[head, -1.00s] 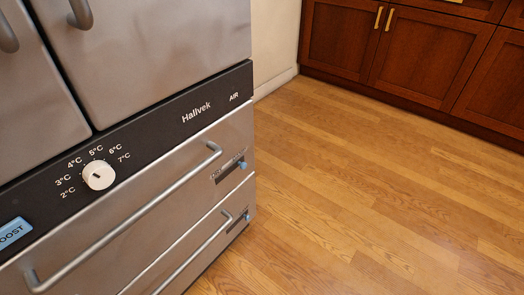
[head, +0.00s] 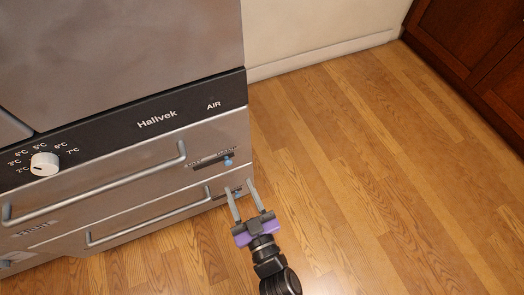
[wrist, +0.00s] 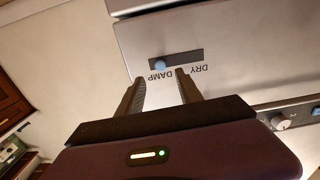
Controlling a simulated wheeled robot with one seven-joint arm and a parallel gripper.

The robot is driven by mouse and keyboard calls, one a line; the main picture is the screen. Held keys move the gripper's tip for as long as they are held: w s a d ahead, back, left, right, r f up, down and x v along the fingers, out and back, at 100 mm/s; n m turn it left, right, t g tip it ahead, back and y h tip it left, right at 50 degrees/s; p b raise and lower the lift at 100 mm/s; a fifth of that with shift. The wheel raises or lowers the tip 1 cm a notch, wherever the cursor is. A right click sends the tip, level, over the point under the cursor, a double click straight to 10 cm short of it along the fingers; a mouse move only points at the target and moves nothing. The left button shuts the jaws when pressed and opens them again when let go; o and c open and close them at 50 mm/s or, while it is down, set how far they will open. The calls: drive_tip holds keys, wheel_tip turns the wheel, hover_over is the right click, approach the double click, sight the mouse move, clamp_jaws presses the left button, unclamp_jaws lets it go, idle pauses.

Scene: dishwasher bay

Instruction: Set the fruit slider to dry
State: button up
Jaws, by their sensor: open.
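The lower drawer's slider (head: 236,190) is a dark slot low on the steel front in the head view, partly behind my fingers. In the wrist view a dark slot (wrist: 185,57) has a blue knob (wrist: 159,64) at its left end, the end marked DAMP; DRY is marked toward the right end. The lettering is inverted there. My gripper (head: 239,186) is open at the lower drawer's right end; in the wrist view its fingertips (wrist: 160,75) point at the slot with the knob between them in the picture. Contact cannot be told.
The upper drawer has a similar slider with a blue knob (head: 228,162). Bar handles (head: 110,190) cross both drawers. A white temperature dial (head: 44,164) sits on the black strip. Wooden floor (head: 370,180) is clear to the right, with brown cabinets (head: 475,60) beyond.

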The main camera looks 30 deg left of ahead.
sight(229, 164)
drive_tip(key=b+x, duration=0.2)
drive_tip(key=x, duration=0.4)
drive_tip(key=shift+b, duration=0.35)
drive_tip(key=shift+x, duration=0.85)
drive_tip(key=shift+r, duration=0.1)
drive_tip(key=shift+c, duration=0.2)
clamp_jaws()
